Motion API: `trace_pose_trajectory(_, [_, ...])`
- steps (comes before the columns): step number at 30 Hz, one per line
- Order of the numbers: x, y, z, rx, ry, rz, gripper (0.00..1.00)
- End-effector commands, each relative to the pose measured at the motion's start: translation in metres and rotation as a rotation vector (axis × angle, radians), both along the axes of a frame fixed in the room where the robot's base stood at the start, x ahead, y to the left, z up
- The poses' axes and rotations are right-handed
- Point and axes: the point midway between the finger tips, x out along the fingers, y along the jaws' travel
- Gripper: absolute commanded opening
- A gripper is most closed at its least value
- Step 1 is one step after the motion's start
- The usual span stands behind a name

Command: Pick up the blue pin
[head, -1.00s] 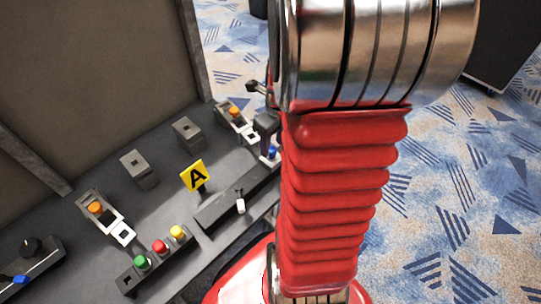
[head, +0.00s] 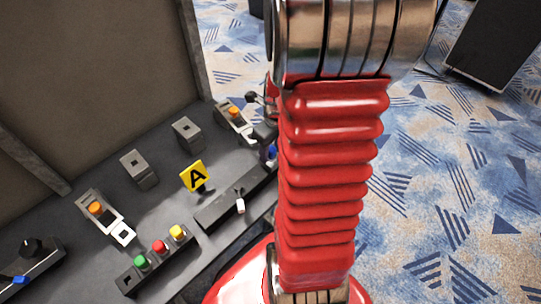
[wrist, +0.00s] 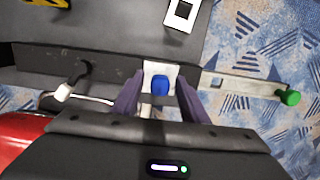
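The blue pin (wrist: 160,86) sits on a small white plate (wrist: 150,69) at the edge of the dark console. In the wrist view, the two dark fingers of my gripper (wrist: 160,80) stand apart on its left and right, with a gap showing on each side. My gripper is open and holds nothing. In the head view, only part of the blue pin (head: 271,151) shows; my gripper and arm hide the rest.
A light bar with a green end (wrist: 289,97) extends right of the pin. A white-tipped lever (wrist: 63,93) is to the left. The console (head: 80,230) also bears a yellow A sign (head: 193,176), colored buttons (head: 159,246) and grey blocks.

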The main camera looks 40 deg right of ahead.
Motion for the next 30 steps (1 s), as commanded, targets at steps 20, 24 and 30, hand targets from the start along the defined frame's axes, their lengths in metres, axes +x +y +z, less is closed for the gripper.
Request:
trace_pose_trajectory(20, [-0.0003, 0.0003, -0.0003, 0.001, 0.001, 0.0, 0.0])
trace_pose_trajectory(24, [-0.0004, 0.0004, -0.0002, 0.001, 0.001, 0.0, 0.0])
trace_pose_trajectory(30, [0.0004, -0.0002, 0.0089, -0.001, -0.002, 0.001, 0.0])
